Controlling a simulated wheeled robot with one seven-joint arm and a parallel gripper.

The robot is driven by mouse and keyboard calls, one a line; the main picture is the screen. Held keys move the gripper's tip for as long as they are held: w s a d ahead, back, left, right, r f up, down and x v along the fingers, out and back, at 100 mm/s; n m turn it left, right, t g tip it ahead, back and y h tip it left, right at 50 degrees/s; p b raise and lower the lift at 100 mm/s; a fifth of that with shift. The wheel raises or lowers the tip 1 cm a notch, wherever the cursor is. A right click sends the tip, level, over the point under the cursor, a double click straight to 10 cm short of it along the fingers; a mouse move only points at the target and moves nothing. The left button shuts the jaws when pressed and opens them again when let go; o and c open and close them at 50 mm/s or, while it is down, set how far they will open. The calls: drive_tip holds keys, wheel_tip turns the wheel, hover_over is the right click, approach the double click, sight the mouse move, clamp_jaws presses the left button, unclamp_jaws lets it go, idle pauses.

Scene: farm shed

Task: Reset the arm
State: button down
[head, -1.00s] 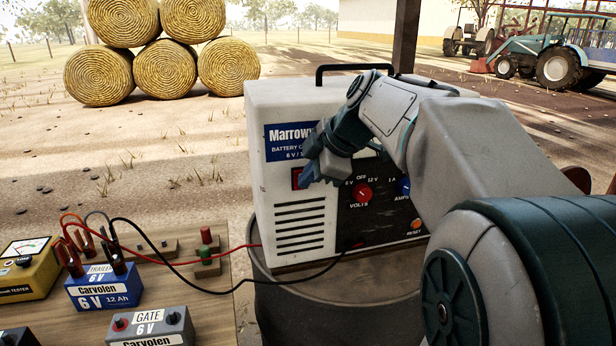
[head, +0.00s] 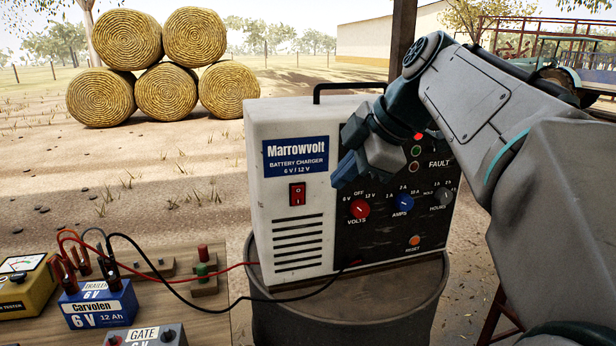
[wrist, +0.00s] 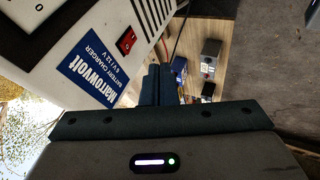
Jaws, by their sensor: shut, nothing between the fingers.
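My gripper (head: 347,170) is shut and empty. In the head view it hangs in front of the Marrowvolt battery charger (head: 292,240), near the right edge of its blue label; I cannot tell whether it touches the panel. The wrist view shows the shut fingers (wrist: 158,84), with the charger's label and red power switch (wrist: 127,40) to their left. In the head view the power switch (head: 297,194) is uncovered. My arm comes in from the right and covers part of the charger's upper right.
The charger stands on a drum (head: 350,315). Red and black leads run from it to clips on the blue 6 V battery (head: 98,305) on a wooden board (head: 215,325). A yellow tester (head: 25,285) and a grey GATE battery (head: 145,335) are nearby. Lamps, including a lit red one (head: 418,136), show on the panel.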

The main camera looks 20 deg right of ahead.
drive_tip(key=s+a+f+m+g+h+p, duration=0.1)
drive_tip(key=s+a+f+m+h+p, duration=0.1)
drive_tip(key=s+f+m+p, duration=0.2)
drive_tip(key=s+a+f+m+g+h+p, duration=0.2)
drive_tip(key=s+f+m+p, duration=0.2)
drive_tip(key=s+f+m, duration=0.4)
wheel_tip(320, 180, down, 8)
drive_tip(key=m, duration=0.5)
drive_tip(key=shift+s+a+r, duration=0.15)
drive_tip(key=shift+s+a, duration=0.2)
drive_tip(key=shift+s, duration=0.05)
